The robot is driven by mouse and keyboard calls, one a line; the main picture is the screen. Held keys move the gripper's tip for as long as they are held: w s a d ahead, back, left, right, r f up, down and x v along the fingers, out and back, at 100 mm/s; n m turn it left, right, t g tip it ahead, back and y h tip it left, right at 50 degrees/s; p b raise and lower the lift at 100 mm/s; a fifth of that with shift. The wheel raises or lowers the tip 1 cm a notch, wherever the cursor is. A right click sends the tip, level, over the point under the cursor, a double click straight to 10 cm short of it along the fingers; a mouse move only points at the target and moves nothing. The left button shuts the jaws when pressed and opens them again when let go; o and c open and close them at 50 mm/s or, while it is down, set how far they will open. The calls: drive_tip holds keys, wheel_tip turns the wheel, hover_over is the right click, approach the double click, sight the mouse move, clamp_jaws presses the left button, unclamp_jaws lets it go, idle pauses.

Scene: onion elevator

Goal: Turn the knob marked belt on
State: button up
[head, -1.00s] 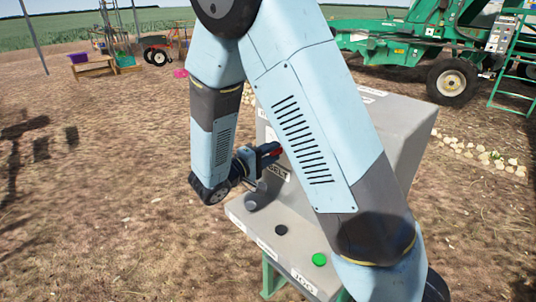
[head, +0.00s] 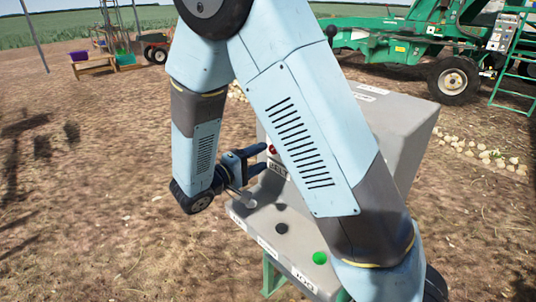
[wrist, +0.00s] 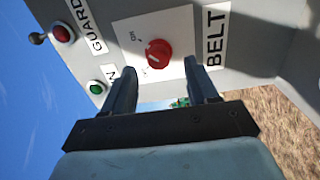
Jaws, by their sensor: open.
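The belt knob (wrist: 157,53) is red with a white mark and sits on a white plate beside the BELT label (wrist: 216,38). An ON mark is on the plate; I cannot tell which setting the knob's mark points to. My gripper (wrist: 162,72) is open and empty. Its two fingers point at the panel, and the knob shows between and just beyond the fingertips, with no clear contact. In the head view my gripper (head: 266,158) is at the panel's left side, with my arm hiding much of the panel.
The grey control box (head: 395,125) has a sloped lower shelf with a black button (head: 281,228), a green button (head: 319,258) and a grey lever (head: 246,199). Green machinery (head: 410,45) stands behind.

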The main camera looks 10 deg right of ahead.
drive_tip(key=v, duration=0.8)
drive_tip(key=shift+s+a, duration=0.25)
